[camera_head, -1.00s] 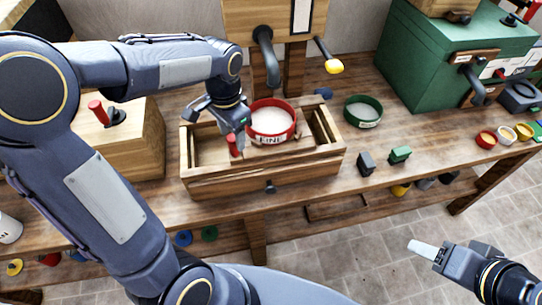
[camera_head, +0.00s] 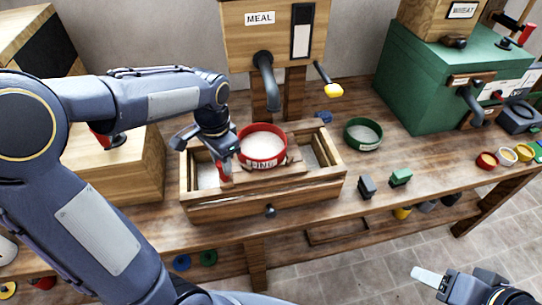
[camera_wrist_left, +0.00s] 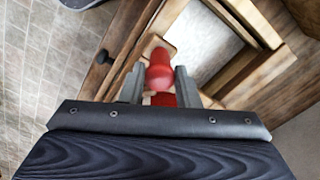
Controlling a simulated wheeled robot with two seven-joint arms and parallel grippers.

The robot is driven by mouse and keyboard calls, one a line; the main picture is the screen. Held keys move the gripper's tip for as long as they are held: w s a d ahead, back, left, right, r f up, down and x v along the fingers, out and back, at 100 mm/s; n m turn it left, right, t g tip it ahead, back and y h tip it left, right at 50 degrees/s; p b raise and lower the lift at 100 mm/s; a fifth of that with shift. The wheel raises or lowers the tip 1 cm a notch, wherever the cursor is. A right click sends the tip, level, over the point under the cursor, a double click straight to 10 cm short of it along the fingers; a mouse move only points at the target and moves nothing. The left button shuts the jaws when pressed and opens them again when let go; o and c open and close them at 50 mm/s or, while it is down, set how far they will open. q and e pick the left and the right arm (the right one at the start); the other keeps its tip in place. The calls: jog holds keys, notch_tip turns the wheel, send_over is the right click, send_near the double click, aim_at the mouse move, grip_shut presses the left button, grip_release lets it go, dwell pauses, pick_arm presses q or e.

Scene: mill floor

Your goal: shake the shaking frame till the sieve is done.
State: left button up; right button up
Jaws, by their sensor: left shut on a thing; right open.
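The red sieve (camera_head: 264,146), labelled FINE and holding pale meal, sits on the wooden shaking frame (camera_head: 272,173) inside an open wooden box (camera_head: 230,208). My left gripper (camera_head: 222,164) is shut on the frame's red handle (camera_head: 224,175), at the left of the sieve. In the left wrist view the red knob (camera_wrist_left: 159,72) stands between the two fingers, with pale meal in the box beyond it. My right gripper (camera_head: 430,277) is open and empty at the lower right, over the floor, away from the bench.
A green sieve (camera_head: 363,134) stands right of the box. Dark and green blocks (camera_head: 400,177) lie near the bench's front edge. The MEAL hopper (camera_head: 275,35) with its spout stands behind the box. A green machine (camera_head: 440,80) and small coloured cups stand at right.

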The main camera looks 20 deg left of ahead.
pick_arm(q)
jog(key=s+a, duration=0.6)
jog(key=a, duration=0.4)
jog(key=shift+s, duration=0.1)
jog(key=w+d+p, duration=0.1)
jog(key=w+d, duration=0.4)
jog(key=d, duration=0.3)
jog(key=s+a, duration=0.5)
jog(key=a, duration=0.3)
dwell(0.4)
jog(key=shift+a, duration=0.1)
